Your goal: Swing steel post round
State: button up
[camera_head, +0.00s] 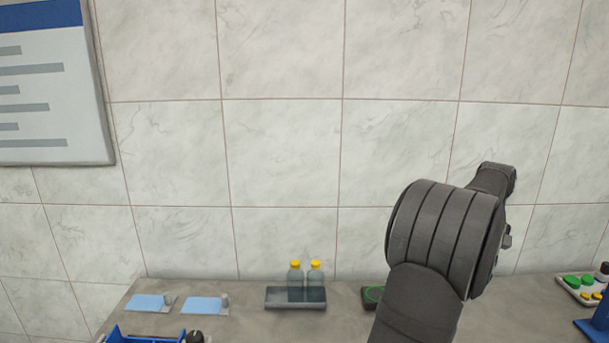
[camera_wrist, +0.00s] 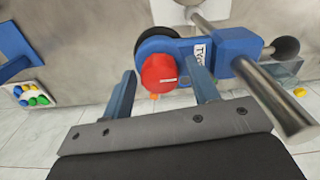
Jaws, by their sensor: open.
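In the wrist view, a thick grey steel post (camera_wrist: 275,98) runs slanted from a blue arm (camera_wrist: 232,46) towards the lower right. A thinner steel rod (camera_wrist: 207,20) shows above the blue arm. A red round cap or knob (camera_wrist: 160,72) sits at the left end of the blue arm, over a dark round part. My gripper (camera_wrist: 160,67) is open, its two fingers on either side of the red part in the picture. I cannot tell whether they touch it. The steel post lies to the right of the right finger. In the head view my dark arm hides this spot.
In the head view, two yellow-capped bottles (camera_head: 295,281) stand on a dark tray (camera_head: 282,304). Light blue pads (camera_head: 147,302) and a blue bin (camera_head: 135,333) are at left. A button panel (camera_head: 572,284) is at right. A tiled wall (camera_head: 290,150) stands behind the counter.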

jog(key=c, duration=0.8)
jog(key=shift+s+a+m, duration=0.15)
jog(key=shift+s+m, duration=1.05)
jog(key=shift+m, duration=0.3)
jog(key=shift+s+a+m, duration=0.2)
jog(key=shift+s+m, duration=0.15)
jog(key=shift+m, duration=0.15)
jog(key=shift+s+a+m, duration=0.3)
jog(key=shift+s+m, duration=0.4)
jog(key=shift+m, duration=0.4)
jog(key=shift+s+a+m, duration=0.4)
jog(key=shift+s+m, duration=0.05)
jog(key=shift+m, duration=0.3)
jog(key=shift+s+a+m, duration=0.35)
jog(key=shift+s+m, duration=0.1)
jog(key=shift+m, duration=0.3)
